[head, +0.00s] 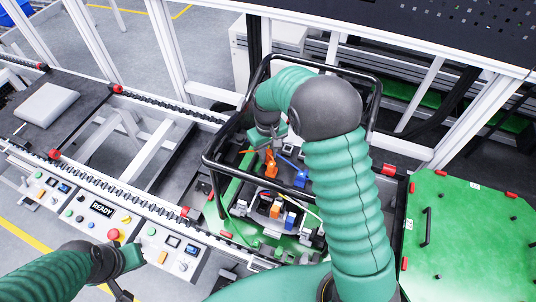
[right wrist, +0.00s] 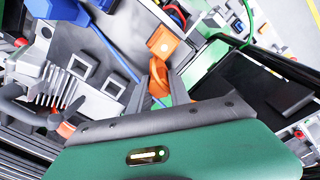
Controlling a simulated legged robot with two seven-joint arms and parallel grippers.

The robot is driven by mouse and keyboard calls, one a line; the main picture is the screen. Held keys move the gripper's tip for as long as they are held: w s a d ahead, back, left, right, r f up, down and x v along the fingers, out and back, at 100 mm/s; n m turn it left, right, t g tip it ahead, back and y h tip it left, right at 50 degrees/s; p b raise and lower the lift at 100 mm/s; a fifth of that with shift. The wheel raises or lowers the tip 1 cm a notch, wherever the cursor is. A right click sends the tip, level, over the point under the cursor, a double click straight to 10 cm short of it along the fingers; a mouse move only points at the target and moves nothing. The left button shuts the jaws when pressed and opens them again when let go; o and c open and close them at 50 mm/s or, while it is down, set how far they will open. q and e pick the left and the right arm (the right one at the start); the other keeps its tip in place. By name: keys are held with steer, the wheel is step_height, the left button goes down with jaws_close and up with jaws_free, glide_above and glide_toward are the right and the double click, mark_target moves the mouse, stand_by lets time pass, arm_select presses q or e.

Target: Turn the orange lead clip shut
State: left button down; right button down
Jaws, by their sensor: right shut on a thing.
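The orange lead clip (head: 270,168) stands on the unit inside the black-framed fixture in the head view. It also shows in the right wrist view (right wrist: 166,44), with its orange lever between my finger tips. My right gripper (head: 268,149) comes down on it from above and is shut on it; its two grey fingers also show in the right wrist view (right wrist: 159,80). My right arm hides part of the fixture. My left gripper (head: 128,262) is apart from the clip, over the control panel at the lower left; its jaws are too small to judge.
A blue clip (head: 301,178) stands right of the orange one, with a blue lead beside it. The black tube frame (head: 222,172) surrounds the work area. A green board (head: 470,235) lies right.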

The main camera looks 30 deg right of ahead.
steer(key=n, duration=0.6)
steer(key=shift+a, duration=0.1)
stand_by(0.4)
steer(key=c, duration=1.5)
jaws_free()
steer(key=o, duration=0.3)
steer(key=shift+f, duration=0.1)
steer(key=shift+w, duration=0.1)
